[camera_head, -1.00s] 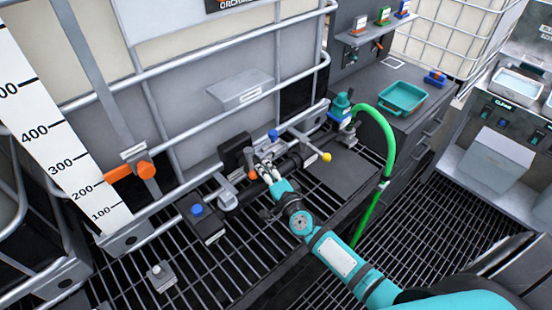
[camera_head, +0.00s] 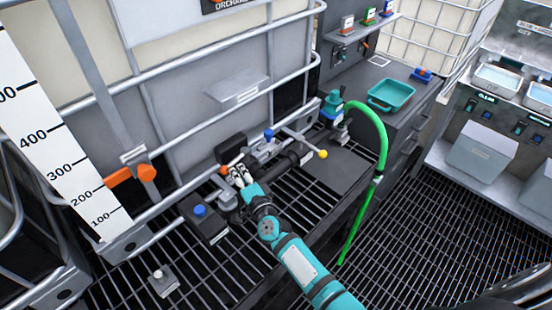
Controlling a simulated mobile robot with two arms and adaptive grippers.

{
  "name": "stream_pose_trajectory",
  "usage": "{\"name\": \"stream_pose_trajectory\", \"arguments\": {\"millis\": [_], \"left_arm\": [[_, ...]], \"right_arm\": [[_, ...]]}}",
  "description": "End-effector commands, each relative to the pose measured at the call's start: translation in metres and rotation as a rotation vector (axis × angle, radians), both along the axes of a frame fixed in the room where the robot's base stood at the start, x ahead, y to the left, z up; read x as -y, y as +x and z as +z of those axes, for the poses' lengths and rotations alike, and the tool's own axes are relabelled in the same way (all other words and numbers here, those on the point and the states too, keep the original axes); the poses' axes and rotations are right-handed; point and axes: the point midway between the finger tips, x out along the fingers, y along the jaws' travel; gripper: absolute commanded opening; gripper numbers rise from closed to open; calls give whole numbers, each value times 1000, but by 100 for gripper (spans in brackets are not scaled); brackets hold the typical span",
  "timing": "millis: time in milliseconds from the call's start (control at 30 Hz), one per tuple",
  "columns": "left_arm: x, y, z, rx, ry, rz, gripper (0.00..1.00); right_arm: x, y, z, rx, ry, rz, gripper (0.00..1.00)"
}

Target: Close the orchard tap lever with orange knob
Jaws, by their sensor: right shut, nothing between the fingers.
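The orchard tap is on the dark pipe in front of the tote. Its orange knob (camera_head: 224,170) shows at the left of my right gripper, and most of its lever is hidden or too small to make out. My right gripper (camera_head: 239,175) is shut and empty, with its fingertips close to the right side of the knob. I cannot tell whether they touch it. My left gripper is not in view.
A blue knob (camera_head: 268,134) and a yellow knob (camera_head: 323,154) stand on the same pipe to the right. A green hose (camera_head: 382,140) arcs beyond them. A large orange handle (camera_head: 130,176) is on the tote frame.

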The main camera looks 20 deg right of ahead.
Motion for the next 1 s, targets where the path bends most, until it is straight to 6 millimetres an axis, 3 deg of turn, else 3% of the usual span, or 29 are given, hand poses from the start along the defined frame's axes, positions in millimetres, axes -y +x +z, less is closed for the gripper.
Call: {"name": "stream_pose_trajectory", "arguments": {"millis": [300, 1000], "left_arm": [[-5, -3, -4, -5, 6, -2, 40], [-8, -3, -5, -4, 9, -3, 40]], "right_arm": [[-13, 8, -1, 0, 1, 0, 0], [-19, 11, -2, -4, 0, 3, 0]]}}
